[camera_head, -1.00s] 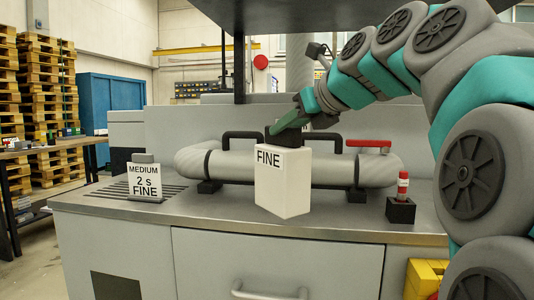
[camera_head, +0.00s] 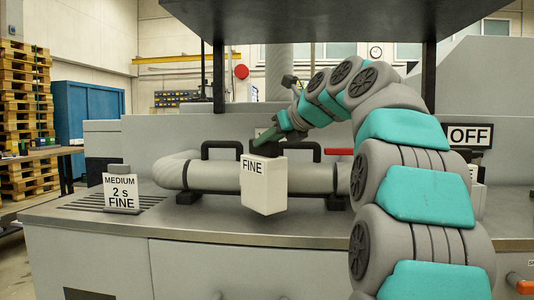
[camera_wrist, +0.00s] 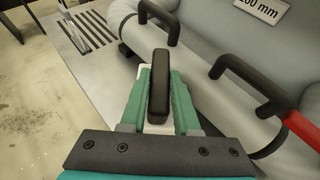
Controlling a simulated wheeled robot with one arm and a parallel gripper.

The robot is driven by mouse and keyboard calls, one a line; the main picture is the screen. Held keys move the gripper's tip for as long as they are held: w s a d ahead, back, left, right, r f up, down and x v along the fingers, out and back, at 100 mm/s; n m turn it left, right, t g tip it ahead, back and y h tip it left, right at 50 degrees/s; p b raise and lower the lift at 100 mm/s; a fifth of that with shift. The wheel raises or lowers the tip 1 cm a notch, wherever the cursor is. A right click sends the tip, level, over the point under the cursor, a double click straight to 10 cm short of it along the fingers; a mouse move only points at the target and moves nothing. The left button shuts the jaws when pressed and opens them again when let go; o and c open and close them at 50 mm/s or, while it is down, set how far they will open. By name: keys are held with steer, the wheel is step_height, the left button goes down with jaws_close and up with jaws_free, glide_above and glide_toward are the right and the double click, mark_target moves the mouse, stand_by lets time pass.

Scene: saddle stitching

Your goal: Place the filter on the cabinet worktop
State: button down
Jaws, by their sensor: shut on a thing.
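The filter (camera_head: 264,186) is a white box marked FINE, hanging from my gripper (camera_head: 266,150) in front of the grey pipe. It looks upright and slightly turned. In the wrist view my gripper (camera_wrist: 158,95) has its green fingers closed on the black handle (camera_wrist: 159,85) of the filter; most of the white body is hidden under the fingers. The cabinet worktop (camera_head: 60,212) is a grey metal surface below. The filter's bottom overlaps the worktop in the head view; whether it touches I cannot tell, though it looks raised.
A grey pipe (camera_head: 215,176) with black handles lies along the back of the worktop. A sign (camera_head: 121,192) reading MEDIUM 2 s FINE stands at left by slots. A dark hood (camera_head: 280,15) hangs overhead. An OFF sign (camera_head: 470,136) is at right. The front worktop is clear.

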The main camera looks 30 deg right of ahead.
mark_target(267, 152)
steer(key=shift+f, duration=1.35)
steer(key=c, duration=0.6)
jaws_free()
steer(key=shift+f, duration=0.15)
steer(key=shift+c, duration=0.2)
steer(key=shift+b, duration=0.3)
steer(key=shift+s+r, duration=0.3)
steer(key=p+v, duration=0.1)
steer(key=v, duration=1)
steer(key=shift+s, duration=0.2)
